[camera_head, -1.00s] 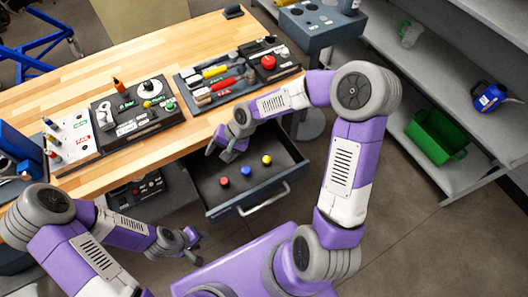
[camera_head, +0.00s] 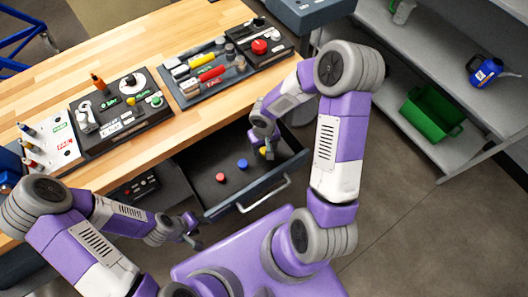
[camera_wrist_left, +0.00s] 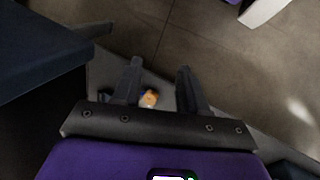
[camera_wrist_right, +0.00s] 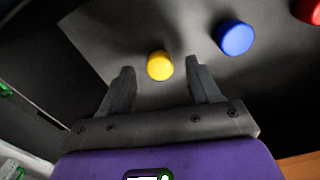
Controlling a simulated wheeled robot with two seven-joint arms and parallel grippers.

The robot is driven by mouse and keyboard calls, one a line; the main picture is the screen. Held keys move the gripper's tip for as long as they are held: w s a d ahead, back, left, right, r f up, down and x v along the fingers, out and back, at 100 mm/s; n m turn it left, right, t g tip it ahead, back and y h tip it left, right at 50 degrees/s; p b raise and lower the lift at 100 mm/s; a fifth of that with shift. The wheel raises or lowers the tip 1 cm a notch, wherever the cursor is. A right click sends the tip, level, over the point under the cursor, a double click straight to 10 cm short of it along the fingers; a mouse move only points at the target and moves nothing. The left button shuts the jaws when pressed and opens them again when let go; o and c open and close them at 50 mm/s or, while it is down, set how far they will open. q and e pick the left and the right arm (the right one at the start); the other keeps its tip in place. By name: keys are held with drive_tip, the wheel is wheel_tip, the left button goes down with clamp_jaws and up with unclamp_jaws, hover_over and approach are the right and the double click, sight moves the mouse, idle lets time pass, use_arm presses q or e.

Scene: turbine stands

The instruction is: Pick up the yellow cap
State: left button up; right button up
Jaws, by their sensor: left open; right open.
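The yellow cap (camera_wrist_right: 160,66) lies on the dark drawer floor and shows in the right wrist view just beyond and between the fingertips of my right gripper (camera_wrist_right: 158,80). In the head view the yellow cap (camera_head: 264,151) is partly hidden by my right gripper (camera_head: 262,142), which is over the drawer's right part. The right gripper is open and empty, pointing at the cap. My left gripper (camera_head: 192,230) is open and empty, outside the drawer at its left; its fingers show in the left wrist view (camera_wrist_left: 157,82).
A blue cap (camera_head: 242,164) and a red cap (camera_head: 220,177) stand in the open drawer (camera_head: 227,205), left of the yellow one. The wooden workbench (camera_head: 140,60) with tool trays is behind the drawer. A shelf with a green bin (camera_head: 432,113) stands at the right.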

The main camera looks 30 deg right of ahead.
sight(264, 152)
wheel_tip(264, 152, down, 3)
drive_tip(key=shift+r+b, duration=0.15)
drive_tip(key=shift+b, duration=0.15)
clamp_jaws()
